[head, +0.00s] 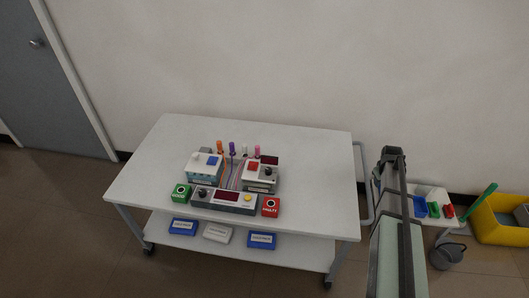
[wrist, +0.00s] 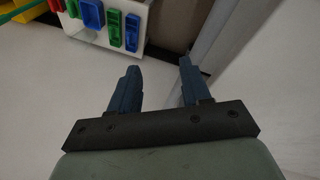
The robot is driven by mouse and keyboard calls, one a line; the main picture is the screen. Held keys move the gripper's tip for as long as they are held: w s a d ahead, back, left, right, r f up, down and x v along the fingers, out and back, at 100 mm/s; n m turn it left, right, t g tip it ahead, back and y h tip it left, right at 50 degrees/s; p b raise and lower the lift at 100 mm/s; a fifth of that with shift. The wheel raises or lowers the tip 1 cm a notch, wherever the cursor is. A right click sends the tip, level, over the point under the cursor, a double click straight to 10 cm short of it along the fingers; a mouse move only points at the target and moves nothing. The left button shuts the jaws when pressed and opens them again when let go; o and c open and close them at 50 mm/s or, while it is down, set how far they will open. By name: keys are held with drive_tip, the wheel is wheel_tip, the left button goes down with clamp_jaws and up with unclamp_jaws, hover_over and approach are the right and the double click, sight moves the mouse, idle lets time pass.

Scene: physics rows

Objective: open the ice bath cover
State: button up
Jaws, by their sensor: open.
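A small white and pale-blue box (head: 203,168) with a blue patch and a pale knob on top stands at the back left of the equipment on the white table. It may be the ice bath; I cannot tell its cover apart at this size. My gripper (wrist: 159,64) is open in the wrist view, its two dark blue fingers apart with nothing between them. In the head view my arm is at the right, beyond the table's right edge and well away from the box.
The table (head: 140,180) also bears a grey console (head: 225,200), a green block (head: 181,192), a red block (head: 271,206) and a grey unit (head: 262,177).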

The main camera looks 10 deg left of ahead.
drive_tip(key=w+a+r+n, duration=0.1)
drive_tip(key=w+a+r, duration=0.15)
drive_tip(key=a, duration=0.35)
drive_tip(key=w+a+r+n+y, duration=0.1)
drive_tip(key=w+a, duration=0.3)
drive_tip(key=a, duration=0.1)
drive_tip(key=w+a+r+n, duration=0.1)
drive_tip(key=w+a+r, duration=0.15)
drive_tip(key=a, duration=0.35)
wheel_tip(320, 180, up, 11)
drive_tip(key=n+g+y, duration=0.1)
drive_tip(key=g, duration=0.2)
hover_over(211, 158)
wheel_tip(211, 158, down, 12)
drive_tip(key=shift+s+f, duration=0.15)
clamp_jaws()
